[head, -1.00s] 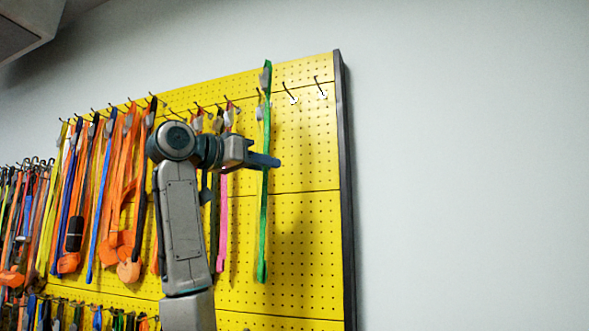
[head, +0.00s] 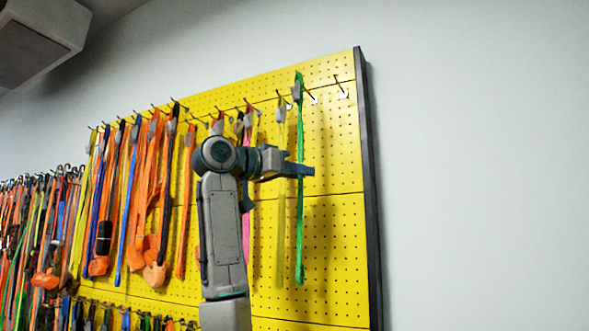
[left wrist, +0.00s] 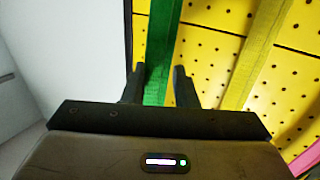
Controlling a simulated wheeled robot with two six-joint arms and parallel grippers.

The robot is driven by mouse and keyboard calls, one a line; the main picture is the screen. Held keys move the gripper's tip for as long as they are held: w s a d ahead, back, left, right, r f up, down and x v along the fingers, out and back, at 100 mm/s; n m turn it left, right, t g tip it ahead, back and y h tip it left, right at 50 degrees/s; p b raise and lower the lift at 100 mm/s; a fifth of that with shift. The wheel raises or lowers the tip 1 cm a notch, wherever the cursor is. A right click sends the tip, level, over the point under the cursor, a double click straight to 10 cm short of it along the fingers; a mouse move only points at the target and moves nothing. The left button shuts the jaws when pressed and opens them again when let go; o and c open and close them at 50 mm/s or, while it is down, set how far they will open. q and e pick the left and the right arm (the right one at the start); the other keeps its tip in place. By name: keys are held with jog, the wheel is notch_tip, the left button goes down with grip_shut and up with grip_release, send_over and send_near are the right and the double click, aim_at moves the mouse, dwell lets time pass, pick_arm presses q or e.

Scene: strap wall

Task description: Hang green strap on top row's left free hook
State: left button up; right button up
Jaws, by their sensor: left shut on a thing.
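The green strap (head: 300,220) hangs upright in front of the yellow pegboard, its grey-trimmed top end just left of an empty hook (head: 310,96). I cannot tell if it touches that hook. My left gripper (head: 303,171) is shut on the strap, well below its top end. In the left wrist view the green strap (left wrist: 160,62) runs between the two fingers of the left gripper (left wrist: 158,82). A second empty hook (head: 341,86) is farther right, near the board's edge. My right gripper is not in view.
A yellow-green strap (head: 281,200) hangs close left of the green one and shows in the wrist view (left wrist: 262,45). A pink strap (head: 246,225) and several orange straps (head: 150,190) hang farther left. The board's dark right edge (head: 368,190) borders bare wall.

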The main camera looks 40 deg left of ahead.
pick_arm(q)
jog(key=w, duration=0.1)
jog(key=w+a+f, duration=0.1)
jog(key=w, duration=0.1)
jog(key=w+p, duration=0.1)
jog(key=w, duration=0.1)
jog(key=shift+w+a+f, duration=0.1)
jog(key=shift+a+f, duration=0.25)
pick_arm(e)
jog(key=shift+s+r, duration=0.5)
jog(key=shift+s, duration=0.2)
pick_arm(q)
jog(key=shift+d+f, duration=0.1)
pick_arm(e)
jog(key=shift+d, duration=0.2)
